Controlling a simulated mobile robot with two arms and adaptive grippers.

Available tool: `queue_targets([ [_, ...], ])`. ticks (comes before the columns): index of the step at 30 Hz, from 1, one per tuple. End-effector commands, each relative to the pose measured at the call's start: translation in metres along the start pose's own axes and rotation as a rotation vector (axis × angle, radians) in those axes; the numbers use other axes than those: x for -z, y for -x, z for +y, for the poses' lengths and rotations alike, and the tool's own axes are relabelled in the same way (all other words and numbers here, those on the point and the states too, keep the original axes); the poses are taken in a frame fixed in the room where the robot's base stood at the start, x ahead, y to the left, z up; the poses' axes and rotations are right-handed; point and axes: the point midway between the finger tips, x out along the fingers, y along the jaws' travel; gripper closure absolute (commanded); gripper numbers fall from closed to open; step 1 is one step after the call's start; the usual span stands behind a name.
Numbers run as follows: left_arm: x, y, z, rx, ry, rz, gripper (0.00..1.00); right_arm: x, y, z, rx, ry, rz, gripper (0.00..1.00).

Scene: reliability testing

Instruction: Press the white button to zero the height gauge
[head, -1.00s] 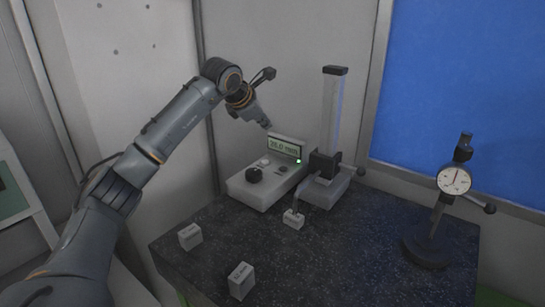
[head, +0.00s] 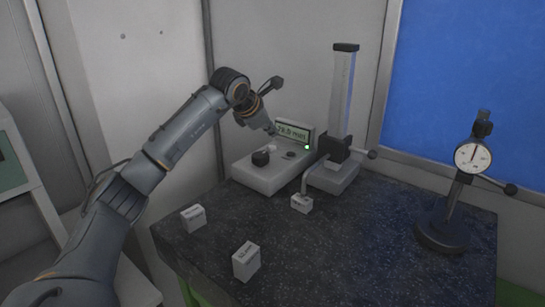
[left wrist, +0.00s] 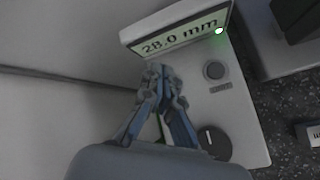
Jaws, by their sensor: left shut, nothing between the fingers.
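The white control box (head: 262,178) of the height gauge stands at the back of the dark table. Its display (head: 293,134) reads 28.0 mm in the left wrist view (left wrist: 182,38), with a green light lit beside it. The white button (head: 272,147) shows just below my left gripper's fingertips in the head view. In the left wrist view it appears hidden behind the fingers. My left gripper (head: 273,131) is shut and empty, pointing down at the box; contact cannot be told. It also shows in the left wrist view (left wrist: 160,75). My right gripper is out of view.
A black knob (head: 260,158) and a dark round button (left wrist: 214,70) flank the fingers. The gauge column (head: 342,95) stands right of the box, its probe over a small block (head: 301,203). Two blocks (head: 193,218) (head: 246,261) and a dial indicator (head: 472,157) stand nearer.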

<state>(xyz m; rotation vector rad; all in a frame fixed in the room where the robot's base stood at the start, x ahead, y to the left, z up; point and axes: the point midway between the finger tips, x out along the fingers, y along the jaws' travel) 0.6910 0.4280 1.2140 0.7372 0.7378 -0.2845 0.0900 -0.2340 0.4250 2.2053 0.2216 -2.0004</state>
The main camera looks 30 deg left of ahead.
Motion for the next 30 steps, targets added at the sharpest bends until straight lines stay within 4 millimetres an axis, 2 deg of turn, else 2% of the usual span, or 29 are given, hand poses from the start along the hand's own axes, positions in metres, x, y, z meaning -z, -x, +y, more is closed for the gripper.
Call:
queue_targets([
  [1,0.0046,-0.0060,-0.0043,-0.001,0.000,0.000,1.00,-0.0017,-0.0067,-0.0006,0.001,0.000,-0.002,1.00],
  [6,0.0085,-0.0114,-0.0082,0.000,0.000,0.000,1.00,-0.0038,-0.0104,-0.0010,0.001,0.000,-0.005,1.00],
  [30,0.0083,-0.0112,-0.0078,0.000,0.000,0.000,1.00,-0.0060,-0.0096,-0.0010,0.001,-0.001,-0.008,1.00],
])
